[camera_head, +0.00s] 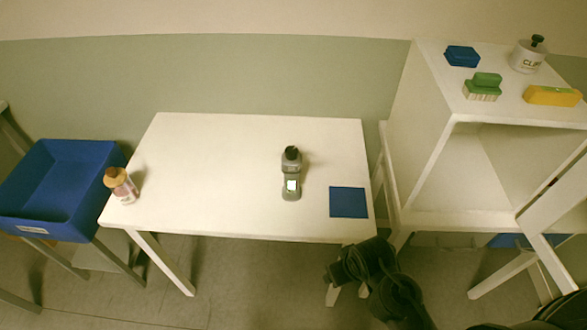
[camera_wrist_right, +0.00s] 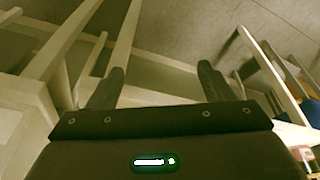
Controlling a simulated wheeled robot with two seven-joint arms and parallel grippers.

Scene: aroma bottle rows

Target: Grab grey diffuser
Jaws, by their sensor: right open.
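The grey diffuser (camera_head: 291,172) stands on the white table (camera_head: 220,145), right of its middle. It has a dark round top and a small pale label or screen low on its front. My right gripper (camera_wrist_right: 160,85) is open and empty in the right wrist view, with its two dark fingers apart. In the head view, my right arm is at the lower right, below the table's front edge and clear of the diffuser. Its fingertips are not distinct there. My left gripper is not in view.
A blue square mat (camera_head: 348,202) lies right of the diffuser. A pinkish bottle with a brown cap (camera_head: 121,186) stands at the table's left edge. A blue bin (camera_head: 62,150) is at left. A white shelf (camera_head: 425,125) at right holds a blue block, brush, yellow item and white bottle.

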